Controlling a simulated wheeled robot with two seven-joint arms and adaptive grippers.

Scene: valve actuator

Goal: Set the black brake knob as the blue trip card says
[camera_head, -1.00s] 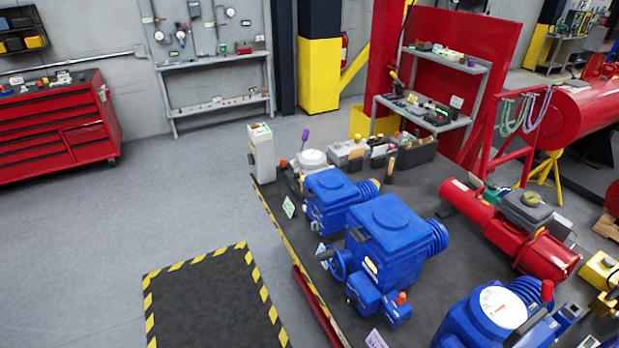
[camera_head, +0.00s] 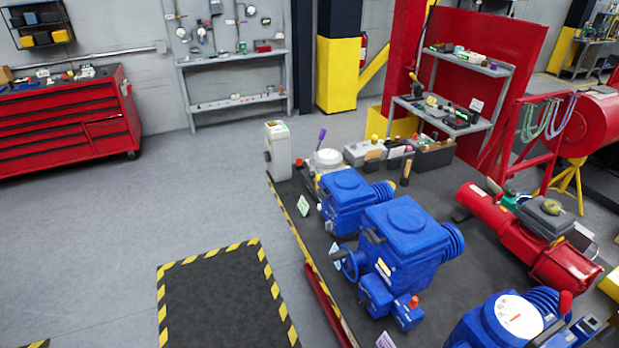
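I cannot make out a black brake knob for certain. A grey upright box (camera_head: 279,152) at the bench's far left corner has a small dark part on its left side, too small to identify. A pale bluish card (camera_head: 335,255) stands at the bench edge beside the blue handwheel (camera_head: 352,264), partly hidden by it; its text is unreadable. A pale green card (camera_head: 303,206) stands farther back, and a pale lilac card (camera_head: 385,341) is cut by the bottom edge. Neither of my grippers shows.
Blue actuators (camera_head: 405,232) fill the dark bench (camera_head: 446,290), with a red cylinder unit (camera_head: 520,238) at right. Bins (camera_head: 434,157) and a purple-handled tool (camera_head: 321,138) are at the back. Open floor (camera_head: 110,225) and a striped mat (camera_head: 225,305) lie left of the bench.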

